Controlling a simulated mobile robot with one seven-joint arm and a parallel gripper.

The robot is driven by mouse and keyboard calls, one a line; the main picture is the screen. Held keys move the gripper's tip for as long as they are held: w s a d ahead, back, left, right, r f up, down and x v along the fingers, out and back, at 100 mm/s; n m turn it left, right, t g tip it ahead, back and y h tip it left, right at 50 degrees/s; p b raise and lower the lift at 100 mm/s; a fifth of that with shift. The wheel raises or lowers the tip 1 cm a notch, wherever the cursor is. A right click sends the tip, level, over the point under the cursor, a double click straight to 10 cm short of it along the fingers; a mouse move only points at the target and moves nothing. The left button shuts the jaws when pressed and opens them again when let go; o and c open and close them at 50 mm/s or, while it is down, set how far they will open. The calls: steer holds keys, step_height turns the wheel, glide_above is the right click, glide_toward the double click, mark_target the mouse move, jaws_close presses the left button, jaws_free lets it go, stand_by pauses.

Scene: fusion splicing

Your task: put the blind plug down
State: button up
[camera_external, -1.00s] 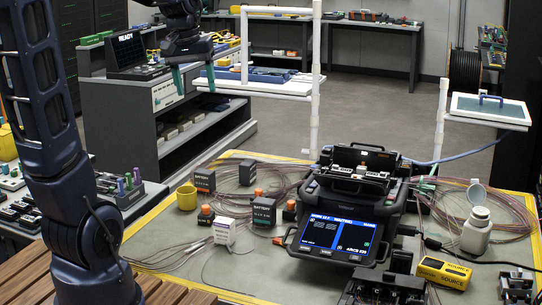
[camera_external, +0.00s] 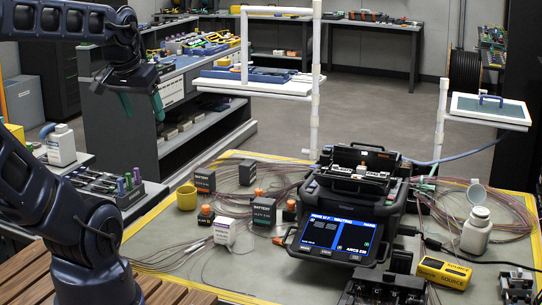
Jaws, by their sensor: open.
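My gripper (camera_external: 141,106) hangs at the upper left of the external view, its two green fingers pointing down and spread apart. Nothing shows between the fingers. It is in the air, in front of the dark shelf unit in the picture. I cannot pick out the blind plug for certain. A tray (camera_external: 133,198) at the left holds small upright purple and green pieces, too small to identify.
The work mat (camera_external: 215,262) carries a splicer (camera_external: 342,220) with a lit screen, a yellow cup (camera_external: 186,197), battery boxes (camera_external: 205,180), a white bottle (camera_external: 476,231) and loose fibre coils. A white pipe frame (camera_external: 315,95) stands behind. A white jug (camera_external: 61,145) stands at the left.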

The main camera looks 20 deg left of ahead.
steer(key=shift+w, duration=0.1)
steer(key=n+g+h, duration=0.3)
steer(key=n+g, duration=0.2)
steer(key=n, duration=1.1)
glide_above(291, 201)
steer(key=a, duration=0.2)
step_height(291, 201, down, 31)
steer(key=shift+x, duration=5.15)
steer(key=shift+w, duration=0.1)
steer(key=c, duration=1.2)
steer(key=shift+c, duration=0.2)
